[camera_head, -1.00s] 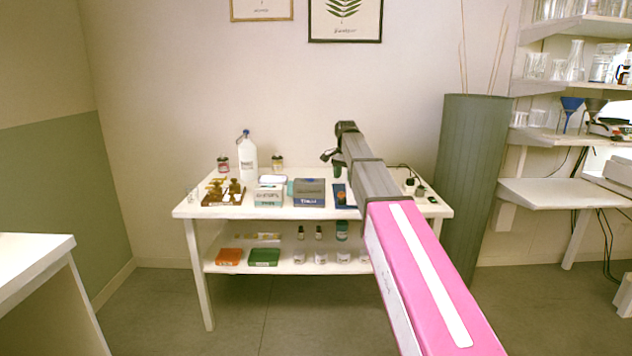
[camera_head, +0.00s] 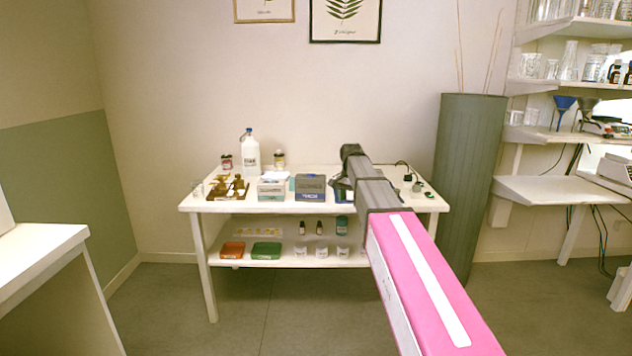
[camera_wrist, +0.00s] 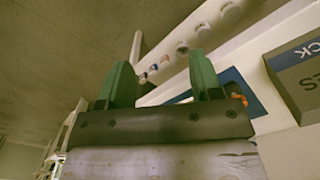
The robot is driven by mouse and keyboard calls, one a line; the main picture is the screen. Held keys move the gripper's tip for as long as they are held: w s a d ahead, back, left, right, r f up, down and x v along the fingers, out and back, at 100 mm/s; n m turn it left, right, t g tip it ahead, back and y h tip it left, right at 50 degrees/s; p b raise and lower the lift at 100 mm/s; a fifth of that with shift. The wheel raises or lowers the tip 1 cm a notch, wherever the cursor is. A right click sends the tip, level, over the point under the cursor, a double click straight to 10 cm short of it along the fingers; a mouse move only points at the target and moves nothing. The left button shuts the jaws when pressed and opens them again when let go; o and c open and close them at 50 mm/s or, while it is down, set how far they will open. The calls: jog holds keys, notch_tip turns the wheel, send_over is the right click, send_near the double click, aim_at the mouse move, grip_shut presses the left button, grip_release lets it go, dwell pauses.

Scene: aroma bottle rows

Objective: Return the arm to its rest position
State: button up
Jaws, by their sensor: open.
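My arm reaches forward over the right part of the white table (camera_head: 330,209) in the head view. Its pink-covered link fills the lower right of that view. In the wrist view my gripper (camera_wrist: 163,80) shows two green fingers set wide apart, with nothing between them. The gripper's fingers are hidden behind the arm in the head view. A grey box (camera_wrist: 303,82) with lettering lies to the right of the gripper in the wrist view. A blue flat item (camera_wrist: 240,92) shows just behind the right finger.
On the table stand a white bottle (camera_head: 250,154), a light box (camera_head: 272,187) and a dark grey box (camera_head: 310,187). The lower shelf holds a red box (camera_head: 232,250), a green box (camera_head: 266,252) and several small jars. A tall grey-green vase (camera_head: 469,180) stands right of the table.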

jog(key=s+d+f+n, duration=0.3)
jog(key=s+f, duration=1)
jog(key=s, duration=0.2)
jog(key=s+d+f+n, duration=0.3)
jog(key=s+f+n, duration=0.1)
jog(key=s+f, duration=1)
jog(key=shift+s, duration=0.55)
jog(key=shift+w+d, duration=0.1)
